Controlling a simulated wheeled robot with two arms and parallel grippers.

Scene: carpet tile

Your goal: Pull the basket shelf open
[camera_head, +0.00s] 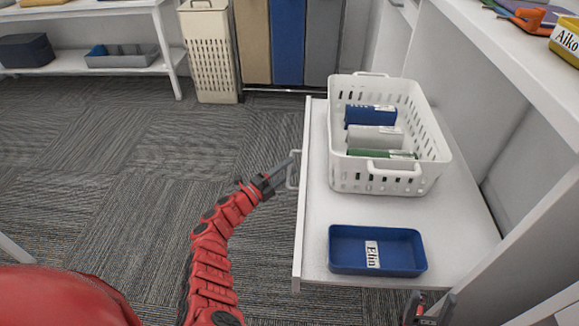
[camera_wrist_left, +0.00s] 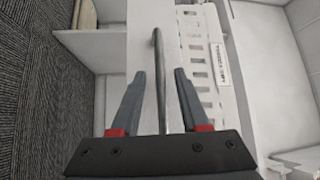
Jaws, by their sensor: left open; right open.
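The white pull-out shelf (camera_head: 320,205) stands well out from the white cabinet on the right. The white basket (camera_head: 433,150) sits on it with blue, white and green items inside. A thin handle (camera_head: 293,182) is on the shelf's left front edge. My left gripper (camera_head: 283,168) is at this handle. In the left wrist view, the handle bar (camera_wrist_left: 158,60) runs between the two open fingers of my left gripper (camera_wrist_left: 163,73), with gaps on both sides. My right gripper (camera_head: 428,308) shows only partly at the bottom edge, below the shelf, open.
A blue tray (camera_head: 345,262) labelled "Elin" lies on the shelf near the basket. A white upper shelf (camera_head: 500,50) overhangs at the right. A beige perforated bin (camera_head: 208,60) stands at the back. The carpet left of the shelf is clear.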

